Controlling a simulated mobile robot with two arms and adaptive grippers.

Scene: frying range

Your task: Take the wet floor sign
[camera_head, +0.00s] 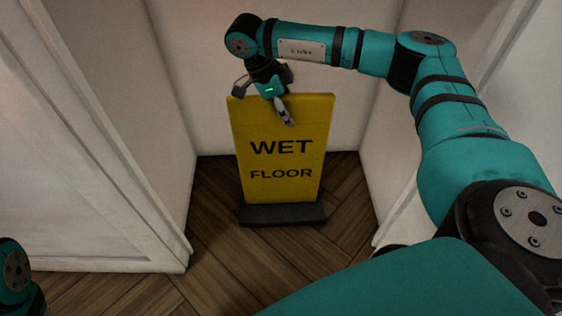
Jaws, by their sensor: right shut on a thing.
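The yellow wet floor sign (281,160) stands upright in a narrow recess, with black "WET FLOOR" lettering facing me. Its dark base (283,214) is at the floor; I cannot tell whether it touches. My right gripper (284,112) is at the sign's top edge, left of its middle, and is shut on it. One finger shows in front of the yellow panel; the other finger is hidden behind it. Of my left arm only a piece shows at the lower left edge, and its gripper is out of view.
White walls close in the recess on the left (165,110), at the back (345,110) and on the right (400,125). A white panelled front (70,190) stands at the left. The wooden floor (225,262) in front of the sign is clear.

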